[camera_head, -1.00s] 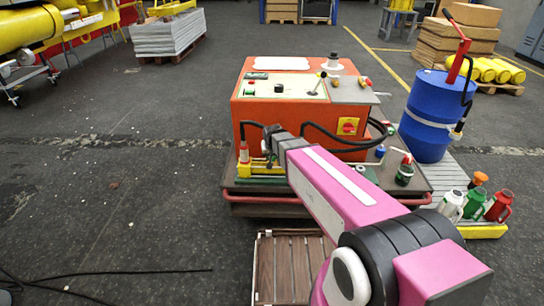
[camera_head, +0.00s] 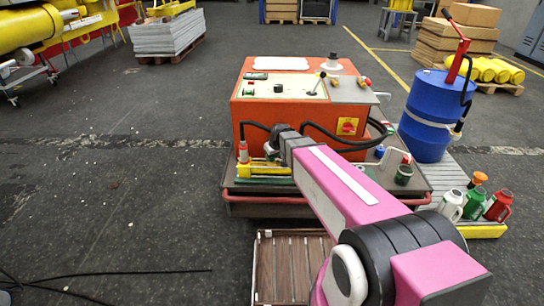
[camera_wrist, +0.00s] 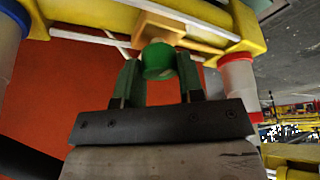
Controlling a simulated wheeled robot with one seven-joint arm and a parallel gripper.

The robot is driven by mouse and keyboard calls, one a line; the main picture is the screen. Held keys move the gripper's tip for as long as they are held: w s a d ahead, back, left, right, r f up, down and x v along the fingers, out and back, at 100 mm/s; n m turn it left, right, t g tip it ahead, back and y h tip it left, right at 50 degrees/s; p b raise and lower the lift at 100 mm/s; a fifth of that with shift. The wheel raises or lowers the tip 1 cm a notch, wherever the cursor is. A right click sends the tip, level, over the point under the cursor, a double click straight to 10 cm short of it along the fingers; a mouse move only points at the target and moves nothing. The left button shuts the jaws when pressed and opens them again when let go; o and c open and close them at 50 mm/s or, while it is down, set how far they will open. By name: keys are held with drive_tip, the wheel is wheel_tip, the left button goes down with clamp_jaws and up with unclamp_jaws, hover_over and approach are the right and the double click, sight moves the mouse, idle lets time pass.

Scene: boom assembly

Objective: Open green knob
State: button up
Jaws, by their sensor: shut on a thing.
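The green knob (camera_wrist: 158,60) shows in the wrist view, at the upper middle, below an orange-tan block on a yellow frame. My gripper (camera_wrist: 160,75) is shut on it, with a dark green finger on each side of the knob. In the head view my gripper is hidden behind my own arm's end, at the front left of the orange machine (camera_head: 272,128), so the knob cannot be seen there.
The yellow frame (camera_wrist: 195,15) crosses the wrist view, with a red-and-white cylinder (camera_wrist: 238,85) at its right. Black hoses loop over the machine's front. A blue drum (camera_head: 428,115) and several jugs stand to the right. The floor at left is mostly clear.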

idle(0.3)
drive_tip(key=o, duration=0.9)
drive_tip(key=shift+r, duration=0.1)
drive_tip(key=v, duration=1)
drive_tip(key=shift+s+r, duration=0.1)
drive_tip(key=shift+r, duration=0.2)
drive_tip(key=s+d+f+m+g+h, duration=0.1)
drive_tip(key=s+d+f+m, duration=0.1)
drive_tip(key=s+d, duration=0.3)
drive_tip(key=s+d+f+m+g, duration=0.1)
drive_tip(key=s+d+f+m, duration=0.1)
drive_tip(key=s+d, duration=0.3)
drive_tip(key=s+d+f+m+g+h, duration=0.1)
drive_tip(key=s+d+f+m, duration=0.1)
drive_tip(key=s+d, duration=0.3)
drive_tip(key=shift+d+f+m+g+h, duration=0.3)
drive_tip(key=shift+d+f+m+g, duration=0.1)
drive_tip(key=shift+d+f, duration=0.4)
